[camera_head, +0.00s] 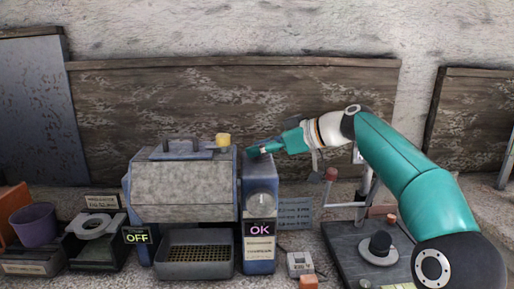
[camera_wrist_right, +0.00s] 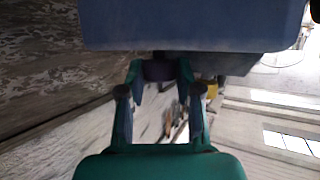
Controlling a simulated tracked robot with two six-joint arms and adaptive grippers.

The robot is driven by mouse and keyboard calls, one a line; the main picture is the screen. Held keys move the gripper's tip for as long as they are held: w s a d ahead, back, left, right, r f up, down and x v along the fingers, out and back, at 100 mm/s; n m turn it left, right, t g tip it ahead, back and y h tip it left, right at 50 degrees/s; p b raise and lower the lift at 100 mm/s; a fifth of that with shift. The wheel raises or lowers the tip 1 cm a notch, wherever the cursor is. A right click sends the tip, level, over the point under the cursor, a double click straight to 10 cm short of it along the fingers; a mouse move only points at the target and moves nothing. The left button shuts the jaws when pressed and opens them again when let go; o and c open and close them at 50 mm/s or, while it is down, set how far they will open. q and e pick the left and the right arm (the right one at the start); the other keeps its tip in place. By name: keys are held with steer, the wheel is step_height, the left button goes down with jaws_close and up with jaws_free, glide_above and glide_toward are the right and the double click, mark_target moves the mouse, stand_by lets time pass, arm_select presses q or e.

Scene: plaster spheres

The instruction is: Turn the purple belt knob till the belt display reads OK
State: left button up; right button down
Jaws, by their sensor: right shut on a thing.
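The blue box (camera_head: 257,225) stands upright in the middle of the bench, with a grey dial on its front. Its display (camera_head: 260,229) reads OK in pink-purple letters. My right gripper (camera_head: 262,150) is at the top of this box, its arm reaching in from the right. In the right wrist view my right gripper (camera_wrist_right: 160,75) is shut on a dark knob (camera_wrist_right: 159,70) against the blue box (camera_wrist_right: 190,25). I take this as the purple belt knob; its colour is too shaded to tell. In the head view the fingers hide it. My left gripper is out of view.
A grey machine (camera_head: 185,190) with a yellow knob (camera_head: 222,140) stands just left of the box. Another display (camera_head: 136,235) reads OFF. A purple cup (camera_head: 35,225) is at far left. A red-topped post (camera_head: 330,174) and a dark stand (camera_head: 350,250) are at right.

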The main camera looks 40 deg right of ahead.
steer(key=n+y+p, duration=0.1)
steer(key=n+g+p, duration=0.1)
steer(key=shift+w+d+r+y+p, duration=0.1)
steer(key=shift+d+r+y+p, duration=0.1)
steer(key=shift+y+p, duration=0.15)
steer(key=shift+f+n+g+y+p, duration=0.15)
steer(key=shift+n+g+y+p, duration=0.3)
steer(key=shift+n+g+p, duration=0.1)
steer(key=c, duration=0.8)
jaws_free()
steer(key=shift+d+f, duration=0.1)
steer(key=shift+o, duration=0.2)
steer(key=v, duration=0.7)
